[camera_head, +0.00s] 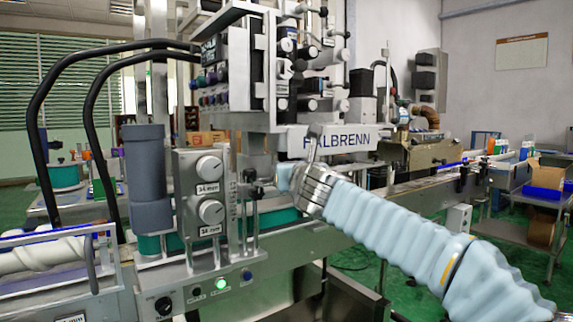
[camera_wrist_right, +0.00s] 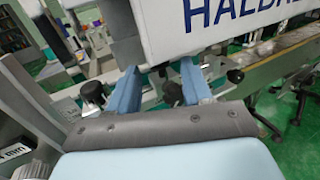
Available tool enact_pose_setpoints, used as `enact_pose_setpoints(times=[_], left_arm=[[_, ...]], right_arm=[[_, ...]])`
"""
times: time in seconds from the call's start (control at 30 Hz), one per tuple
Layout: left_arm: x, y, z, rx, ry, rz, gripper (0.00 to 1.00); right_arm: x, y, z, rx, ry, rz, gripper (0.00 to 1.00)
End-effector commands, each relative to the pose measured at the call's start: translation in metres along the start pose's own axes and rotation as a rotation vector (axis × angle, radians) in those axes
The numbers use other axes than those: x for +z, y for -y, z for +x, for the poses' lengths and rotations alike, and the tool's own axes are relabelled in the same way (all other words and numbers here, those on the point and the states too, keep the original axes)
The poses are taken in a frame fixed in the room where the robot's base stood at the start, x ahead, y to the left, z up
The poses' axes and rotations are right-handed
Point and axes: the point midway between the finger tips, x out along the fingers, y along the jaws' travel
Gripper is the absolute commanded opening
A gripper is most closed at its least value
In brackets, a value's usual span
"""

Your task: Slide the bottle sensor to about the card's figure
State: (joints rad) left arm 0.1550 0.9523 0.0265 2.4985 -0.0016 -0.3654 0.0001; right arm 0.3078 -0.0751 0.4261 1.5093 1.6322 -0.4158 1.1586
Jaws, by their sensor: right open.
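My right gripper (camera_head: 285,177) reaches in from the right in a light blue sleeve, in front of the machine below the HALBRENN panel. In the right wrist view its two blue fingers (camera_wrist_right: 160,72) stand apart. A black knob (camera_wrist_right: 172,92) shows between them, near the right finger; I cannot tell whether they touch. Another black knob (camera_wrist_right: 92,93) is outside the left finger. A black knob on an upright post (camera_head: 256,191) stands just left of the gripper in the head view. I cannot clearly pick out the bottle sensor or the card. My left gripper is out of view.
A grey panel with two white dials (camera_head: 209,168) and small labels, seemingly "34 mm", stands left of the gripper. The HALBRENN panel (camera_head: 336,138) hangs close above. A green-lit button (camera_head: 221,283) is below. The conveyor (camera_head: 415,188) runs right; a white screw (camera_head: 45,252) lies left.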

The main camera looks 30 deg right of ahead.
Motion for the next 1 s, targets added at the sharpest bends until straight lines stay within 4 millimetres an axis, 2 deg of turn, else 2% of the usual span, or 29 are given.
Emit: enact_pose_setpoints(times=[0.1,0.23,0.4,0.63,0.93,1.0], left_arm=[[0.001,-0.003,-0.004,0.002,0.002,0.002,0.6],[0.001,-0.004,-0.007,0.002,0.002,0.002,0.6],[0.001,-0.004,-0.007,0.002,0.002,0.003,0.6],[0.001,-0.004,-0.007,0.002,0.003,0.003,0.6],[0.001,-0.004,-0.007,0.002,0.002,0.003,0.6],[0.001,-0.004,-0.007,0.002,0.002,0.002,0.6]], right_arm=[[0.001,0.0,0.023,0.0,-0.002,0.001,0.49],[0.001,0.0,0.039,0.001,-0.001,-0.001,0.49],[0.0,0.0,0.046,0.0,0.0,-0.001,0.49],[0.0,0.0,0.046,0.0,0.0,-0.002,0.48],[0.0,0.0,0.045,0.0,0.0,-0.002,0.02],[0.0,0.0,0.045,0.0,0.0,-0.002,0.0]])
